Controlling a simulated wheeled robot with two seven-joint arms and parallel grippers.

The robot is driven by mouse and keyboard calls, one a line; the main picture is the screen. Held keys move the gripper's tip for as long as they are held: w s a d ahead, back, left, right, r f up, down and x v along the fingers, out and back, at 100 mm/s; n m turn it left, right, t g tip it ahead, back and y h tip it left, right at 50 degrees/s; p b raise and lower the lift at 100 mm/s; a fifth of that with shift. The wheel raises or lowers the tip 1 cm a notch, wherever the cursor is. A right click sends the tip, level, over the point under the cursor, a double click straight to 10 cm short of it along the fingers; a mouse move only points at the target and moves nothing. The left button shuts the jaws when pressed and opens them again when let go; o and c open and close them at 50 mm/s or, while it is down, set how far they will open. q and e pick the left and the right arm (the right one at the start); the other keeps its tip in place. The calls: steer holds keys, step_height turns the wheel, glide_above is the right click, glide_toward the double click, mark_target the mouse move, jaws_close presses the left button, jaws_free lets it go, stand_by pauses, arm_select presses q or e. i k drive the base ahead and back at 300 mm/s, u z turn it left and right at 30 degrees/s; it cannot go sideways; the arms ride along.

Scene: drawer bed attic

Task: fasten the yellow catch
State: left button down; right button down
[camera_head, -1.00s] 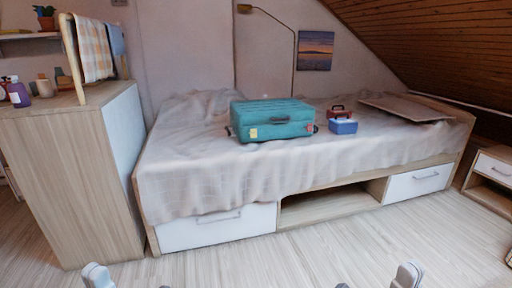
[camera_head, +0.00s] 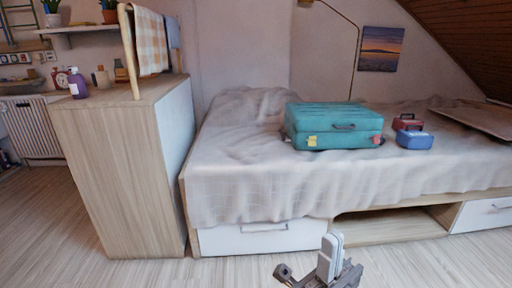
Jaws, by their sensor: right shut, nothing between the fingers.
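A teal suitcase (camera_head: 334,126) lies flat on the bed with its handle side facing me. A small yellow catch (camera_head: 312,141) shows on the left of its front face, and a reddish catch (camera_head: 377,140) on the right. Whether the yellow catch is fastened is too small to tell. My right gripper (camera_head: 331,250) is in front of the bed, below and well short of the suitcase. Its fingers are together and hold nothing. My left gripper is out of the picture.
The bed (camera_head: 240,185) has drawers and an open niche below. A red box (camera_head: 407,122) and a blue box (camera_head: 414,140) stand right of the suitcase. A wooden cabinet (camera_head: 120,180) stands at the left. Floor between cabinet and bed front is clear.

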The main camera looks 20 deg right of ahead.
mark_target(311, 140)
steer(key=u, duration=0.3)
steer(key=i, duration=1.3)
steer(key=z, duration=0.7)
